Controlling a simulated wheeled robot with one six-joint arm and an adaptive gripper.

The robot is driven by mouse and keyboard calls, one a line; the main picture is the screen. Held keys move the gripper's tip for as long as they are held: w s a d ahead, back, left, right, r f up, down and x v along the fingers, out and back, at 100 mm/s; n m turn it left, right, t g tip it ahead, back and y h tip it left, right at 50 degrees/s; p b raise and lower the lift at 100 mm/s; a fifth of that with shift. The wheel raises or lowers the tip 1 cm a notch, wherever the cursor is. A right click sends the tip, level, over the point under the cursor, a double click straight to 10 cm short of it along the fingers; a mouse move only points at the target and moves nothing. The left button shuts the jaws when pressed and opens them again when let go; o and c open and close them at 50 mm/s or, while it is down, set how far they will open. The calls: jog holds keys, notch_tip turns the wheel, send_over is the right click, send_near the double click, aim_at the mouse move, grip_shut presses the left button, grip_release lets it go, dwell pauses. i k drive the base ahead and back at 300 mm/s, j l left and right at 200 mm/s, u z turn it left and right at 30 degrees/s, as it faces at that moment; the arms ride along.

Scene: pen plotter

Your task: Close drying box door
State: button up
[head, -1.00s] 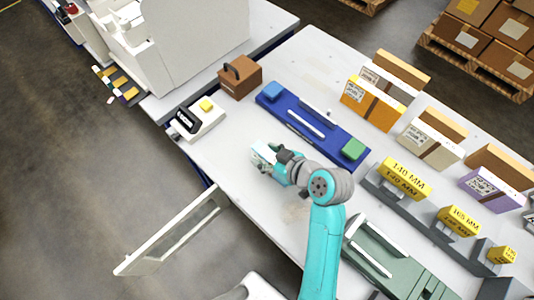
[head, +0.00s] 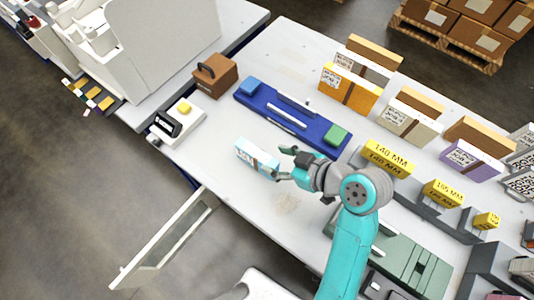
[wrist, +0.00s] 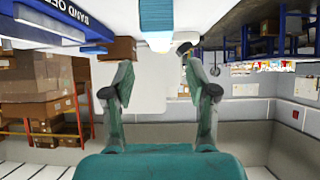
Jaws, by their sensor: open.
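A white framed door with a pale panel (head: 165,241) stands swung out from the table's front edge at lower left in the head view. I take it for the drying box door; the box itself is not clearly visible. My gripper (head: 283,163) is over the table, to the right of the door and well apart from it. Its fingers are spread and empty in the wrist view (wrist: 156,70). A light blue and white carton (head: 257,158) sits just off the fingertips; I cannot tell whether they touch.
A blue tray (head: 295,119) with a green block (head: 338,134) lies behind the gripper. A small white device (head: 177,122) and a brown box (head: 214,75) stand at the table's left end. Labelled cartons and grey-green fixtures fill the right side. Open floor surrounds the door.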

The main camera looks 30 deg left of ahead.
aim_at(132, 275)
jog(key=k, duration=1)
